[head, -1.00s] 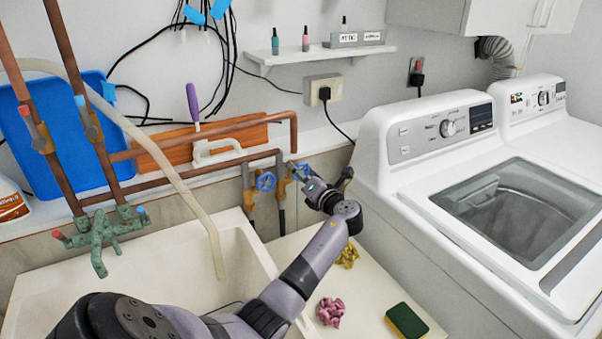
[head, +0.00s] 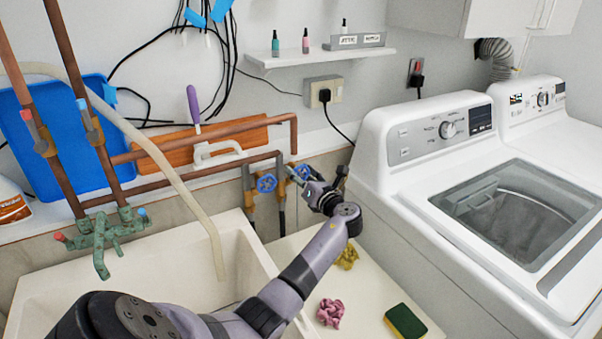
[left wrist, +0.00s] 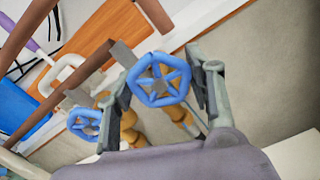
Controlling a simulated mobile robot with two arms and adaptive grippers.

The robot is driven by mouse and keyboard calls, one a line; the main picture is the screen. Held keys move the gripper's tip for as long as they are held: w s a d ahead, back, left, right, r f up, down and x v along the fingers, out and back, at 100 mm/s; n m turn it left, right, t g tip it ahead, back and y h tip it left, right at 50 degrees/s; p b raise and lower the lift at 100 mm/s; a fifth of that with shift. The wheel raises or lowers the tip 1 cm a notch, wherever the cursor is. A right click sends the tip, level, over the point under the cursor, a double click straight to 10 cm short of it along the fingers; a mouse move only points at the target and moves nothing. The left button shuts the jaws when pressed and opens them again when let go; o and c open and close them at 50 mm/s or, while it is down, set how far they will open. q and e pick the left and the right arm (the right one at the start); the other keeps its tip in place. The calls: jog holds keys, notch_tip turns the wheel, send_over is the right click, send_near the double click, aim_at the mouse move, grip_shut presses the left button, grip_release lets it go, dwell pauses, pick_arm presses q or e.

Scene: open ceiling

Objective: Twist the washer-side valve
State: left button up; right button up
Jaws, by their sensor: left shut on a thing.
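The washer-side valve has a blue spoked handwheel (head: 301,172) on a copper and brass pipe, the nearer of two to the washer. In the left wrist view the wheel (left wrist: 160,80) sits between the two fingers of my left gripper (left wrist: 163,88), which is shut on it. In the head view my left gripper (head: 320,182) reaches the wheel from the front right. It hides part of the valve body. The other blue handwheel (head: 266,183) is just to the left and free; it also shows in the left wrist view (left wrist: 84,124). My right gripper is not in view.
The washer (head: 400,150) stands close to the right of my left gripper. A utility sink (head: 235,255) with a green faucet (head: 100,235) is at left.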

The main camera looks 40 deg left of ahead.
pick_arm(q)
jog(key=shift+n, duration=1.7)
jog(key=o, duration=1.2)
jog(key=v, duration=1.2)
